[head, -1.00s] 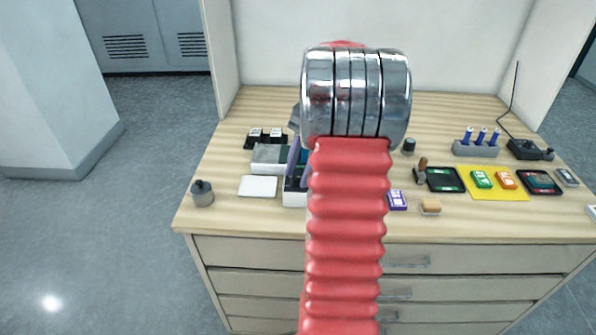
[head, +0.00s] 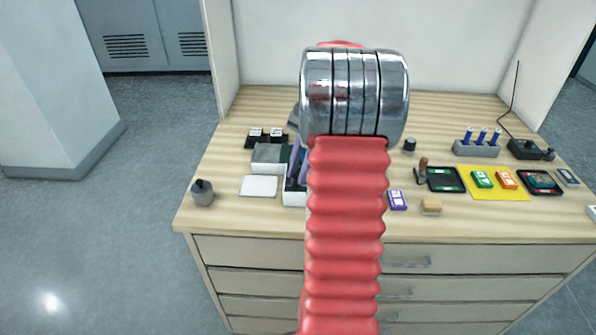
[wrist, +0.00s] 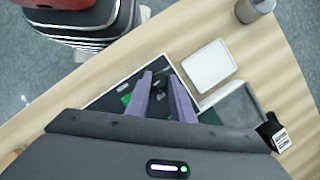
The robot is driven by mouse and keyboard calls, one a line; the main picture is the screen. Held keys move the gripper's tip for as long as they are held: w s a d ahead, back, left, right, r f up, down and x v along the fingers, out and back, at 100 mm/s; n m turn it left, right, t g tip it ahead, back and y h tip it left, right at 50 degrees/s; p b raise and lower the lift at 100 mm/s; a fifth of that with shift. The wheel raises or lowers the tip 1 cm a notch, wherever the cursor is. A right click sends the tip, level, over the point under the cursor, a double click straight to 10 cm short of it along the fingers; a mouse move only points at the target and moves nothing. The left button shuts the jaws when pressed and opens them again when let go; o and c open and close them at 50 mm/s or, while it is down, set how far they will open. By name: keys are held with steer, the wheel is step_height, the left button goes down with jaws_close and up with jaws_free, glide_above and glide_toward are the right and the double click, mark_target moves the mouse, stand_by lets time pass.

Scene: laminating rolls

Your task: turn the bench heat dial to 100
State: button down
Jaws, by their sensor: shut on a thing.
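My gripper shows in the wrist view (wrist: 160,77) as two purple fingers reaching down over a dark-topped box with white edges (wrist: 108,97). The fingertips are close together with a narrow gap. The bench heat dial itself is not clearly visible; what the fingers hold seems to be the dial on that box, hidden between them. A green patch shows on the dark top beside the left finger. In the head view, the purple fingers (head: 297,160) stand over the same box (head: 294,198), mostly behind my red arm. The dial's reading cannot be made out.
A white card (head: 259,186) and a grey cylinder with a knob (head: 203,193) are left of the box. A grey open tray (head: 269,157) and black blocks with white labels (head: 266,138) lie behind. Right are a yellow mat (head: 497,195) and a blue-pen rack (head: 477,149).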

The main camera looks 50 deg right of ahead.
steer(key=n+g, duration=0.1)
steer(key=n, duration=0.1)
steer(key=n+g, duration=0.1)
steer(key=n, duration=0.2)
steer(key=shift+w+d+h, duration=0.1)
steer(key=shift+w+h, duration=0.1)
steer(key=shift+h, duration=0.1)
steer(key=n+g, duration=0.1)
steer(key=n, duration=0.2)
steer(key=n+h, duration=0.1)
steer(key=n, duration=0.2)
steer(key=shift+w+g, duration=0.15)
steer(key=shift+g, duration=0.25)
steer(key=c, duration=1.6)
jaws_free()
steer(key=shift+a, duration=0.2)
steer(key=shift+o, duration=0.2)
steer(key=shift+w+r, duration=0.1)
steer(key=v, duration=1.3)
steer(key=shift+r, duration=0.25)
steer(key=shift+w+a, duration=0.1)
